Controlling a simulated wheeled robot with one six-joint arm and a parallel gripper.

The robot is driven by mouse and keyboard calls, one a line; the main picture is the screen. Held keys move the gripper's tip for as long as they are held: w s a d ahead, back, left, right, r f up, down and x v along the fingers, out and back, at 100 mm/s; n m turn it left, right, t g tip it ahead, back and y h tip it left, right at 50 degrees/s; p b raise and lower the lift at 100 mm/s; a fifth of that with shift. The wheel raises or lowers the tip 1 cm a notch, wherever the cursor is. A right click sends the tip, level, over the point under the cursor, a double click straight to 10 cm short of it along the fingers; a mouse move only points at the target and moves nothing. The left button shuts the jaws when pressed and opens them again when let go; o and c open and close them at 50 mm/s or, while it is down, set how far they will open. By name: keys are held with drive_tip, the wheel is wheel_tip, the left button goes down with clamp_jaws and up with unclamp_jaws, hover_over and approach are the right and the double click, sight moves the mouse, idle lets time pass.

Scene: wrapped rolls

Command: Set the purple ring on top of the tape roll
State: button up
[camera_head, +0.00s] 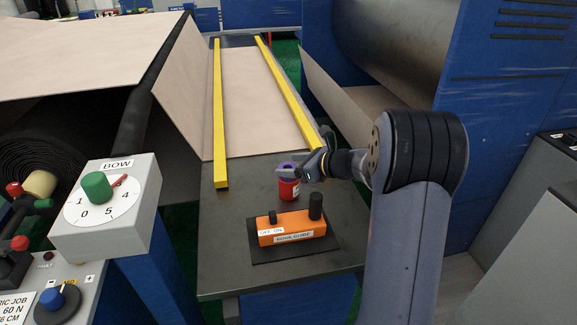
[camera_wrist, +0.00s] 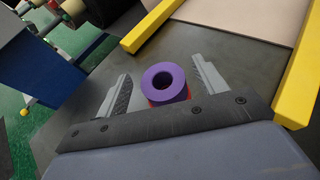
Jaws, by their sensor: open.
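The purple ring (camera_wrist: 151,77) is in the wrist view between the two fingers, with its hole facing the camera. In the head view the purple ring (camera_head: 286,166) shows at the top of a short red cylinder (camera_head: 288,188) with a pale label, which I take for the tape roll. The red cylinder (camera_wrist: 156,102) shows only as a sliver under the ring in the wrist view. The ring appears to rest on it. My gripper (camera_wrist: 162,68) is open, one finger on each side of the ring, with gaps visible. In the head view my gripper (camera_head: 308,169) reaches in from the right and partly hides the ring.
An orange control box (camera_head: 291,233) with black knobs stands in front of the red cylinder on the dark table (camera_head: 232,255). Yellow rails (camera_head: 220,120) flank the pale web behind. A white dial box (camera_head: 105,207) stands at left. Dark table left of the cylinder is clear.

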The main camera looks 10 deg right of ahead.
drive_tip(key=v, duration=1)
drive_tip(key=shift+s+d, duration=0.25)
drive_tip(key=shift+s, duration=0.05)
drive_tip(key=x, duration=1.1)
drive_tip(key=shift+w+a, duration=0.1)
drive_tip(key=shift+w+a+f+b, duration=0.15)
drive_tip(key=shift+f+b, duration=0.1)
drive_tip(key=shift+f, duration=0.2)
drive_tip(key=shift+w+a+f+b, duration=0.15)
drive_tip(key=shift+w+f+b, duration=0.05)
drive_tip(key=shift+f, duration=0.2)
drive_tip(key=shift+r+p, duration=0.35)
drive_tip(key=shift+r, duration=0.1)
